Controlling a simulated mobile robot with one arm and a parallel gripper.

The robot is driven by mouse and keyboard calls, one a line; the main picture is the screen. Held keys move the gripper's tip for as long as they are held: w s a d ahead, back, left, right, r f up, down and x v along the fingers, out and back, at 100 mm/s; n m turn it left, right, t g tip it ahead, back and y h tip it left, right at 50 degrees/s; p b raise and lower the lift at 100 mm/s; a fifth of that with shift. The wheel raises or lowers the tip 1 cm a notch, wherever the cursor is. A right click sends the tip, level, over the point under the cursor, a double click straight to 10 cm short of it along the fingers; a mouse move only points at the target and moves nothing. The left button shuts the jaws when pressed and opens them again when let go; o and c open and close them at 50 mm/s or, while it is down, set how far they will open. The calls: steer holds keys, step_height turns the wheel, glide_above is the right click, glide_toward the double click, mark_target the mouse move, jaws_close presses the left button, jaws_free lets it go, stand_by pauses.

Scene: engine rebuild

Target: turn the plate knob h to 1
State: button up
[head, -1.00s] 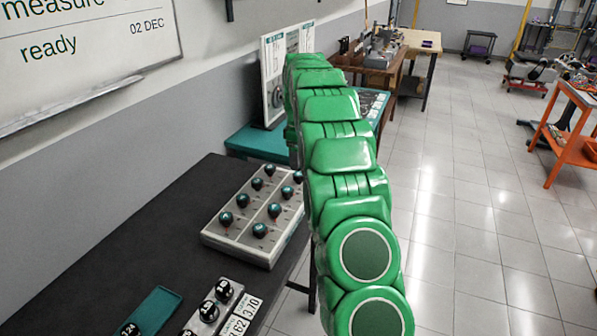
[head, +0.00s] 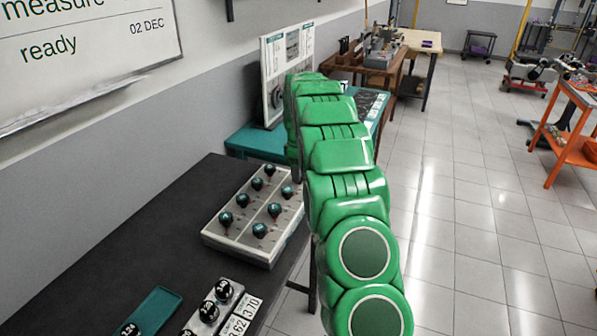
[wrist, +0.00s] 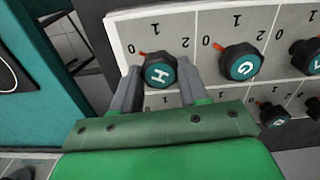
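In the wrist view the plate knob h (wrist: 160,70) is a black knob with a teal cap lettered H. Its red pointer is at the 0 mark, with 1 and 2 printed around it. My gripper (wrist: 161,76) is open, with one finger on each side of the knob; I cannot tell if either finger touches it. The pale knob plate (wrist: 120,30) fills the upper part of that view. In the head view the plate (head: 235,247) lies on the dark bench, and my green arm hides its far right end and my gripper.
Knob G (wrist: 241,62) stands just right of my right finger, with more knobs beyond. A smaller box with numbered black knobs (head: 207,311) and a teal tray (head: 155,308) lie nearer on the bench (head: 130,230). A teal table (head: 250,143) stands behind.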

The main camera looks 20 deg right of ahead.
steer(key=c, duration=0.3)
steer(key=shift+m, duration=0.3)
steer(key=m, duration=1.1)
steer(key=shift+w+r, duration=0.1)
stand_by(0.5)
steer(key=o, duration=1)
steer(key=shift+o, duration=0.2)
